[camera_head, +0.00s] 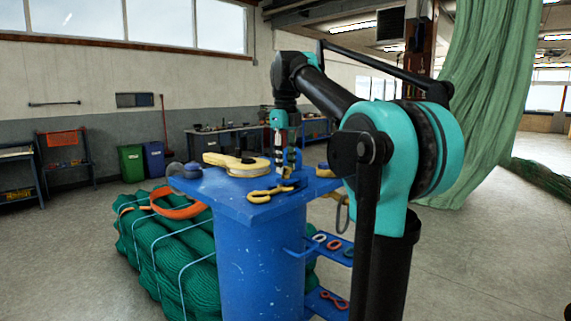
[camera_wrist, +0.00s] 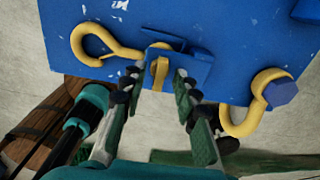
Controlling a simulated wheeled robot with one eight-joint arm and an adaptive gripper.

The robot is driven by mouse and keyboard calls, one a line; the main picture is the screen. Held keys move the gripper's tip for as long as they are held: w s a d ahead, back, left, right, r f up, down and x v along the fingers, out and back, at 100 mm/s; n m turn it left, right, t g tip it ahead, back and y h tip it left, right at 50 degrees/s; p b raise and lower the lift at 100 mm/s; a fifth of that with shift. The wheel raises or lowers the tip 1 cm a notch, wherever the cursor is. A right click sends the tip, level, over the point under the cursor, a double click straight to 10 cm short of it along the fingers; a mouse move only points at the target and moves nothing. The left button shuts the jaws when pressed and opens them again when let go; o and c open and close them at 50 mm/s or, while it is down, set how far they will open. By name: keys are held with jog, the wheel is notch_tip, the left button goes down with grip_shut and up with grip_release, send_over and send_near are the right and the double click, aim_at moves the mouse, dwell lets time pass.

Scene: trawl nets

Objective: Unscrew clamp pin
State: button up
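A blue bracket (camera_wrist: 190,66) sits at the edge of the blue bench top, with a small yellow piece (camera_wrist: 158,72) in it that looks like the clamp pin. My gripper (camera_wrist: 155,88) is open, its two dark-padded fingers on either side of the yellow piece, with visible gaps. I cannot tell how far the fingertips are above or below it. In the head view my gripper (camera_head: 289,168) points down over the bench's far right part; the pin cannot be made out there behind the fingers.
Another yellow hook (camera_wrist: 240,122) with a blue bolt head (camera_wrist: 280,93) lies right of my fingers. A green net bundle (camera_head: 170,245) stands beside the bench.

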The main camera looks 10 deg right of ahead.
jog(key=shift+f, duration=0.1)
jog(key=shift+c, duration=0.6)
grip_shut()
